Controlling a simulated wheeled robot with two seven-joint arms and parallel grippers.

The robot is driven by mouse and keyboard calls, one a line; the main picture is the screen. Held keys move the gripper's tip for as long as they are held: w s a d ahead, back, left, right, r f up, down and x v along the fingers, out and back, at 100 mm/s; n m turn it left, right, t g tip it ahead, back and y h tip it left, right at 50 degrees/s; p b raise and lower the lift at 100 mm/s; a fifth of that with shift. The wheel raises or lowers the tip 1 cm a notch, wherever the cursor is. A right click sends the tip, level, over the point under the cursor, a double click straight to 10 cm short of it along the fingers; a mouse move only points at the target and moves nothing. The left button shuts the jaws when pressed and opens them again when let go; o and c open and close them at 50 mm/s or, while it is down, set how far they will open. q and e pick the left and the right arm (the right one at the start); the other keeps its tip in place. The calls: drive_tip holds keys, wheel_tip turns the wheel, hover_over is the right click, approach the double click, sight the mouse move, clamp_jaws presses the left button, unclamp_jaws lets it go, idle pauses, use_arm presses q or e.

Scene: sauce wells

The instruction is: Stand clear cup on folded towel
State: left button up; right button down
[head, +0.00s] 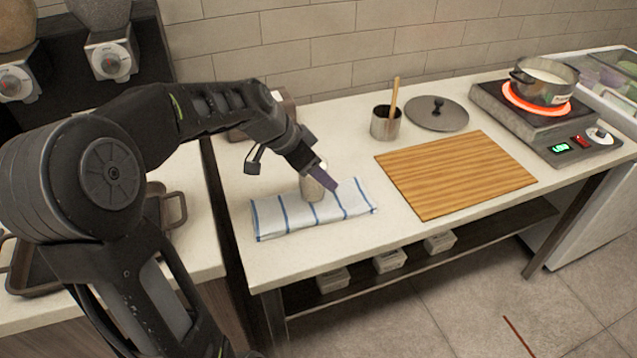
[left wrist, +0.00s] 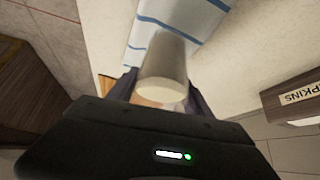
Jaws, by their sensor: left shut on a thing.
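The folded towel (head: 270,217), white with blue stripes, lies on the counter near its front left edge. My left gripper (head: 322,178) reaches in from the left and is over the towel, shut on the clear cup (head: 311,190). The cup looks upright, with its lower part in front of the towel; I cannot tell whether its base touches the cloth. In the left wrist view the cup (left wrist: 165,75) is between the fingers, with the striped towel (left wrist: 146,40) beyond it. My right gripper is not in view.
A wooden cutting board (head: 455,174) lies right of the towel. Behind it are a metal pot with a wooden stick (head: 385,125) and a lid (head: 437,115). A saucepan (head: 545,82) sits on a glowing burner. A napkin box (left wrist: 298,95) stands near my left gripper.

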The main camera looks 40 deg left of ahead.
sight(319, 188)
use_arm(q)
wheel_tip(319, 188, down, 4)
drive_tip(key=shift+r, duration=0.15)
drive_tip(key=shift+s+d+f+b, duration=0.1)
drive_tip(key=shift+s+f+b, duration=0.1)
drive_tip(key=shift+f+b, duration=0.5)
drive_tip(key=o, duration=1.3)
drive_tip(key=shift+o, duration=0.7)
drive_tip(key=shift+w+f, duration=0.1)
drive_tip(key=shift+f, duration=0.05)
drive_tip(key=shift+o, duration=0.8)
drive_tip(key=shift+r, duration=0.25)
